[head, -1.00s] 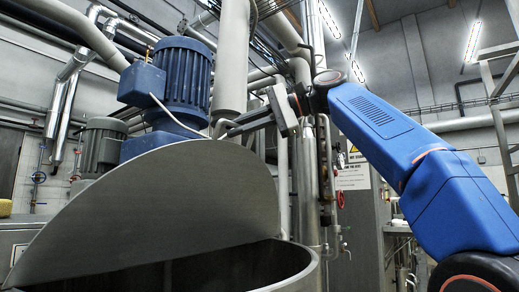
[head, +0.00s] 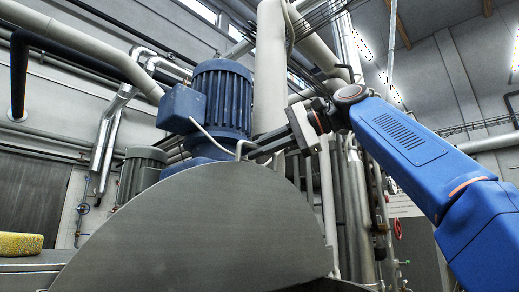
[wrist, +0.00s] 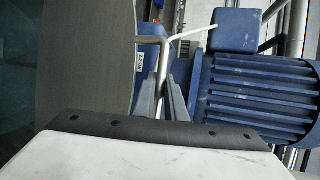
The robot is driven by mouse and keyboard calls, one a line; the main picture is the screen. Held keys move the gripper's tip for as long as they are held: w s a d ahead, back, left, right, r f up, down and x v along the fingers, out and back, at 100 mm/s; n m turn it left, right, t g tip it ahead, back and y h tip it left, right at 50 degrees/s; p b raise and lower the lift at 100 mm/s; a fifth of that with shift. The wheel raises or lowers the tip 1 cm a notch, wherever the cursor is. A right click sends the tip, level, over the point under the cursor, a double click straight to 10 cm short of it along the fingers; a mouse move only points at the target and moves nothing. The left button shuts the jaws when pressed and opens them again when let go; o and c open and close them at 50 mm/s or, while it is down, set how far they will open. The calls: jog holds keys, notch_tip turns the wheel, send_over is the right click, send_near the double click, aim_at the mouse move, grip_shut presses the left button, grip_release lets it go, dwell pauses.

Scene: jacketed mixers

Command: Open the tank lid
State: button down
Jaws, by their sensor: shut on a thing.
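The tank lid (head: 190,230) is a grey half-disc that stands steeply raised in the head view. In the wrist view, the lid (wrist: 85,60) is the flat grey face on the left. Its pale bent-bar handle (wrist: 163,57) is at the lid's top edge. My gripper (head: 250,153) is shut on the handle, with my blue arm reaching in from the right. In the wrist view, the dark fingers of my gripper (wrist: 162,92) close around the bar. A bit of the dark tank opening (head: 312,286) shows at the bottom; most of it is out of view.
A blue motor (head: 222,100) stands close behind the lid and handle, and it fills the right of the wrist view. A grey motor (head: 140,172) is farther left. Thick vertical pipes (head: 270,70) rise behind my gripper. A yellow sponge (head: 20,244) lies at left.

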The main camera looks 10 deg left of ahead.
jog(key=c, duration=1.8)
grip_release()
jog(key=shift+w, duration=0.1)
jog(key=shift+v, duration=6)
jog(key=shift+f, duration=0.1)
